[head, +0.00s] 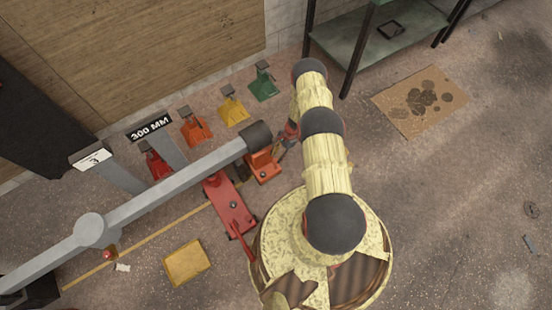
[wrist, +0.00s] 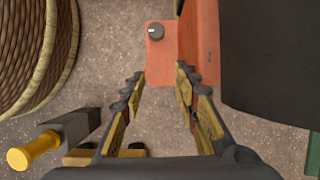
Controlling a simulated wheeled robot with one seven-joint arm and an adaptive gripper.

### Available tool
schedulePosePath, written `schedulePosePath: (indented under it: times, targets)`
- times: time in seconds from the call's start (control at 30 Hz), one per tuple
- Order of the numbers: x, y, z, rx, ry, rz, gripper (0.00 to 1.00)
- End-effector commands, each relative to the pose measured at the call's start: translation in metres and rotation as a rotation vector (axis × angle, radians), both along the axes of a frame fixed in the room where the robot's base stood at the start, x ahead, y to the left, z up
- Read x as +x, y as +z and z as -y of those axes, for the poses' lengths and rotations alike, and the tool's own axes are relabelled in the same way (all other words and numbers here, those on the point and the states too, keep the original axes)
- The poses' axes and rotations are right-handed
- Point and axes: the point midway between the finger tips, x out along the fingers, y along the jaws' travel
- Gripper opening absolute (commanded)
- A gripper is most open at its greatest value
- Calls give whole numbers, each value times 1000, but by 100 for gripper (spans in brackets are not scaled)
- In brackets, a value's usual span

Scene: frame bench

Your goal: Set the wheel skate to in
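I take the wheel skate to be the low orange unit (head: 264,168) on the floor under the right end of the grey beam. In the wrist view its flat orange plate (wrist: 160,65) lies ahead of my fingertips, with a raised orange wall on the right. A round dark knob (wrist: 155,31) with a pale mark sits on the plate. I cannot read any in or out label. My gripper (wrist: 162,88) is open and empty, with bare floor between its fingers. In the head view my gripper (head: 290,134) is just right of the skate, partly hidden by my arm.
A grey beam (head: 170,187) ends in a dark cylinder (head: 257,135) close by the skate. A red floor jack (head: 231,205) lies left of my base. Orange (head: 195,128), yellow (head: 233,110) and green (head: 263,84) stands line the wall. Floor to the right is mostly clear.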

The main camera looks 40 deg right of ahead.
Motion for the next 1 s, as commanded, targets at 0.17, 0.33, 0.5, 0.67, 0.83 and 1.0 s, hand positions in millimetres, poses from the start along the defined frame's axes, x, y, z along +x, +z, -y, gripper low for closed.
schedulePosePath:
  times: [0.17,0.33,0.5,0.67,0.83,1.0]
  targets:
    - [1,33,15,-2,-3,2,33]
    - [-1,60,25,-1,-2,1,33]
    - [-2,77,32,1,-2,-1,33]
    - [-3,84,34,1,0,-2,33]
    - [-3,85,34,1,0,-2,33]
    - [-3,84,35,1,0,-2,33]
